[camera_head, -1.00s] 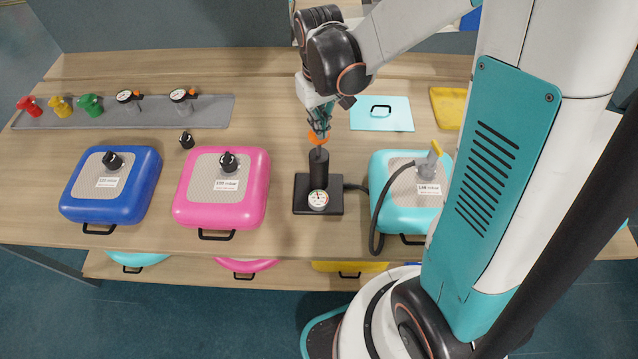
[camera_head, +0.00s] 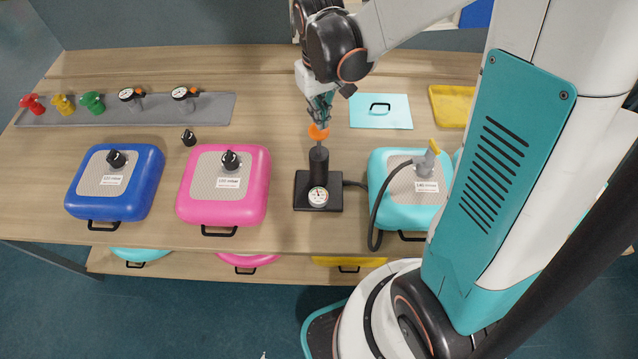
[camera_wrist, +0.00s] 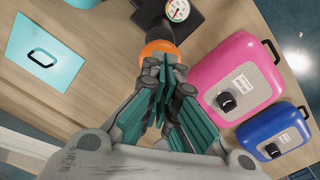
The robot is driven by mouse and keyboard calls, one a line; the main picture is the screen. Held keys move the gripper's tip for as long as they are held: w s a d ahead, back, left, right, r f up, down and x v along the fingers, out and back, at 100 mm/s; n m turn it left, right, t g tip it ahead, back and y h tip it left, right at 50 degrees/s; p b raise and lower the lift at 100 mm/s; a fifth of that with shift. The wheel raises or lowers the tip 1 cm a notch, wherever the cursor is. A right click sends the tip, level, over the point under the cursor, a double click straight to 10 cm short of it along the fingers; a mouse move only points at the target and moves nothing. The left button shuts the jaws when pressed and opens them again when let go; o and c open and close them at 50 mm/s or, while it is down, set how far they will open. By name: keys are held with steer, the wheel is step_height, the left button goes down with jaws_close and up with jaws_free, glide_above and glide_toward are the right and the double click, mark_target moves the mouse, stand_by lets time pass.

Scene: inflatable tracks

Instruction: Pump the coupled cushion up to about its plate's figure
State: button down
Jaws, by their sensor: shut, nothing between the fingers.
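The turquoise cushion (camera_head: 395,214) lies on the bench with a hose coupled to its grey valve (camera_head: 424,168) with a yellow lever. Its plate (camera_head: 426,187) is too small to read surely. The black hose (camera_head: 374,225) links it to the pump (camera_head: 318,172), an upright black cylinder on a black base with a round gauge (camera_head: 318,197). The gauge also shows in the wrist view (camera_wrist: 177,10); its reading is unclear. The pump's orange knob (camera_head: 318,132) stands raised on its rod. My gripper (camera_head: 319,118) is shut just above the knob (camera_wrist: 160,48), touching or nearly so.
Pink (camera_head: 247,205) and blue (camera_head: 142,201) cushions stand left of the pump. A grey strip (camera_head: 140,116) at the back left bears coloured fittings and two gauges. A turquoise panel (camera_head: 360,118) and a yellow tray (camera_head: 450,104) lie behind. Cushions fill a lower shelf.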

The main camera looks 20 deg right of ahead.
steer(key=shift+f, duration=0.15)
steer(key=b, duration=0.8)
glide_above(319, 153)
steer(key=shift+f, duration=4.25)
steer(key=shift+r+p, duration=3.4)
steer(key=shift+r, duration=1.05)
steer(key=shift+f, duration=0.15)
steer(key=shift+f+b, duration=3.75)
steer(key=shift+f, duration=0.55)
steer(key=shift+r+p, duration=3.15)
steer(key=shift+r, duration=1.25)
steer(key=shift+r, duration=0.1)
